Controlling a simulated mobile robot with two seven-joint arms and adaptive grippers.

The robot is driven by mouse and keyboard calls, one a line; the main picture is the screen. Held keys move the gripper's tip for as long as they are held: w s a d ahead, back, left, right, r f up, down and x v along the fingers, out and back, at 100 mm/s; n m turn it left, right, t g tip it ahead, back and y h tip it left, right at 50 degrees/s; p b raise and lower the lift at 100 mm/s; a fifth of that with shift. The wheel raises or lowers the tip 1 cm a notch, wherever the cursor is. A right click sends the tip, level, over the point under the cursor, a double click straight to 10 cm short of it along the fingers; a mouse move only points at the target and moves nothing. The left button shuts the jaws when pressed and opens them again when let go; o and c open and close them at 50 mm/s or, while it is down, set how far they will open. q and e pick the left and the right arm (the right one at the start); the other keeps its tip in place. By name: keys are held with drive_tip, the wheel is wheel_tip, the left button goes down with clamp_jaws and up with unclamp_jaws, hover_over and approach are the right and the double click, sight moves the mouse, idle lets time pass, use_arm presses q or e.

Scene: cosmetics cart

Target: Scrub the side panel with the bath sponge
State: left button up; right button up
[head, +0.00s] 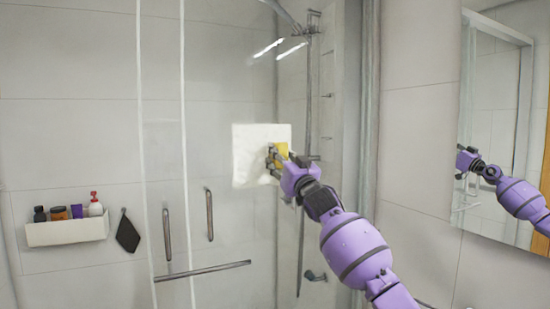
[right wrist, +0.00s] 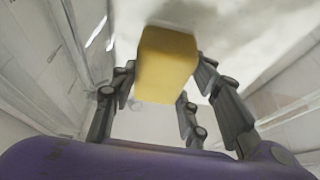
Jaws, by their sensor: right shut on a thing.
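The bath sponge is a yellow block. In the head view the sponge (head: 282,150) shows partly behind my right gripper (head: 272,160). In the right wrist view the sponge (right wrist: 167,65) sits between the dark fingers of my right gripper (right wrist: 160,90), which is shut on it. The sponge is at a whitish, square, foamy-looking patch (head: 250,150) on the glass side panel (head: 230,230). Whether the sponge presses on the glass is hard to tell. My left gripper is not in view.
A white shelf (head: 66,232) with several bottles hangs at the left, beside a dark cloth (head: 128,235). Vertical handles (head: 209,215) and a horizontal bar (head: 203,271) are on the glass. A shower pipe (head: 305,110) stands behind the panel. A mirror (head: 505,120) at right reflects my arm.

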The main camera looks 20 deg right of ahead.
drive_tip(key=shift+d+r, duration=0.45)
drive_tip(key=shift+d, duration=0.3)
drive_tip(key=shift+d+r, duration=0.4)
drive_tip(key=shift+d, duration=0.4)
drive_tip(key=shift+d+r, duration=0.45)
drive_tip(key=shift+d, duration=0.3)
drive_tip(key=shift+a+f, duration=0.2)
drive_tip(key=shift+a, duration=2.5)
drive_tip(key=shift+s+a, duration=0.2)
drive_tip(key=shift+a, duration=5.8)
drive_tip(key=shift+r, duration=1.4)
drive_tip(key=shift+w+d+f, duration=0.1)
drive_tip(key=shift+w+d, duration=0.05)
drive_tip(key=shift+d, duration=5.25)
drive_tip(key=shift+w+d, duration=0.1)
drive_tip(key=shift+d, duration=1.6)
